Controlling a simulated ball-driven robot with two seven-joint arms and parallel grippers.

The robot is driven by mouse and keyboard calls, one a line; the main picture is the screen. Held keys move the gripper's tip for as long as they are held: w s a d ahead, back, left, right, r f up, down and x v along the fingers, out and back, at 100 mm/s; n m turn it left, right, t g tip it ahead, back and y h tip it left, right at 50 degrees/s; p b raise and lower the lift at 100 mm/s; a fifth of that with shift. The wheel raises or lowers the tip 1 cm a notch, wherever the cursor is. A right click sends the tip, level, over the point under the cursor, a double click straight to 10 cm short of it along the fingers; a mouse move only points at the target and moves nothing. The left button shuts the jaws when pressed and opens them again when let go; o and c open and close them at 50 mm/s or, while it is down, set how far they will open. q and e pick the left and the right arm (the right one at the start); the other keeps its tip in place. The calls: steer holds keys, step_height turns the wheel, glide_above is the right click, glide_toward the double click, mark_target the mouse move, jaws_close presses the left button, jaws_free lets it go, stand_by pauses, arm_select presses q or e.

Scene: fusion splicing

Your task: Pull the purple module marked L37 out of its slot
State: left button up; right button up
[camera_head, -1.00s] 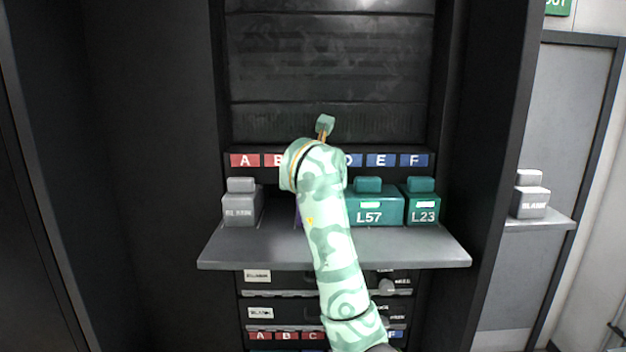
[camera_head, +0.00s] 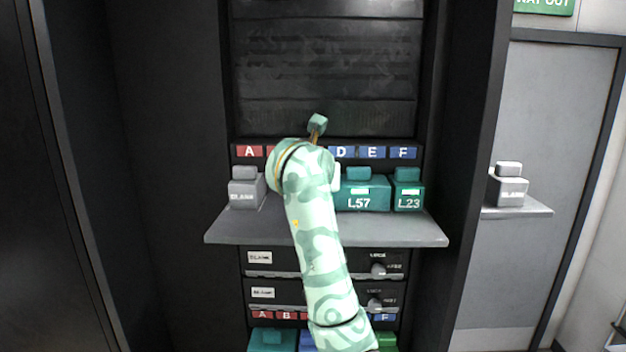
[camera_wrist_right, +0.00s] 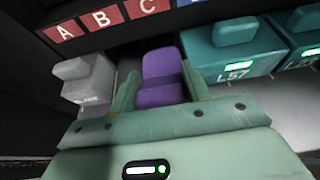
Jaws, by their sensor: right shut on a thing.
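The purple module (camera_wrist_right: 161,68) shows in the right wrist view, between the two pale green fingers of my right gripper (camera_wrist_right: 160,76). The gripper is shut on it. Its front marking is hidden by the gripper, so I cannot read L37. In the head view my right arm covers the module and the gripper's fingers. I cannot tell how far the module sits from its slot. My left gripper is in neither current view.
A grey blank module (camera_head: 246,190) stands left of the arm. Teal modules L57 (camera_head: 362,192) and L23 (camera_head: 407,192) stand close on the right. All are on a grey shelf (camera_head: 260,230) under lettered labels. Cabinet walls flank both sides.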

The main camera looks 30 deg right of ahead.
steer(key=shift+w, duration=0.1)
steer(key=o, duration=1.2)
steer(key=shift+w, duration=0.1)
steer(key=b+v, duration=0.1)
steer(key=v, duration=1.5)
steer(key=shift+s, duration=0.2)
